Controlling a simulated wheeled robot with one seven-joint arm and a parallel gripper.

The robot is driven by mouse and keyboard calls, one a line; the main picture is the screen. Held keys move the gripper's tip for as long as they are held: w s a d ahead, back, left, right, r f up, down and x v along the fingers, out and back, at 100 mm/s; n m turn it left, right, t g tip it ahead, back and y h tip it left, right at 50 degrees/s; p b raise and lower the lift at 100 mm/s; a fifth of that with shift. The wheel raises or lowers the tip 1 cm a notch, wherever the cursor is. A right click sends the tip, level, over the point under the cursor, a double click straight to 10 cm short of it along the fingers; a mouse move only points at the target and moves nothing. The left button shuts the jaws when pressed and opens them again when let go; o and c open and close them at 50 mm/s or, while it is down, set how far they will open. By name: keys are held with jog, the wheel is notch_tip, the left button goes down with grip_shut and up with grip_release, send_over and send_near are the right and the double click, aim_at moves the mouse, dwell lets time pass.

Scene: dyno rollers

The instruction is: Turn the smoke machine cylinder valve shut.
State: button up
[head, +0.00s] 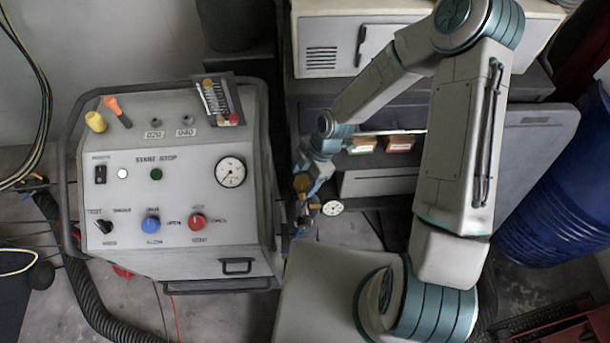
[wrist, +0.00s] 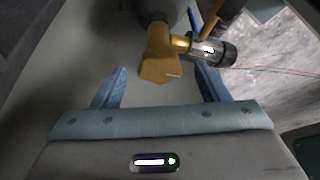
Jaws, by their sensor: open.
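The brass cylinder valve (wrist: 158,60) shows in the wrist view, with a dark rounded part (wrist: 165,12) behind it at the top edge. A grey and black fitting (wrist: 213,52) extends from its right side. In the head view the brass valve (head: 302,185) is small, beside the smoke machine. My gripper (wrist: 162,74) is open, its two blue fingers apart on either side of the brass end. I see a gap on both sides, and contact cannot be told. In the head view my gripper (head: 318,182) partly hides the valve. The cylinder itself is mostly hidden.
The grey machine console (head: 160,190) with knobs stands close on the left. A small white gauge (head: 332,208) is just below my gripper. A white cabinet (head: 330,45) and shelf with boxes (head: 398,143) lie behind. A blue drum (head: 565,205) stands at right.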

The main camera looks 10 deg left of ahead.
jog(key=c, duration=1)
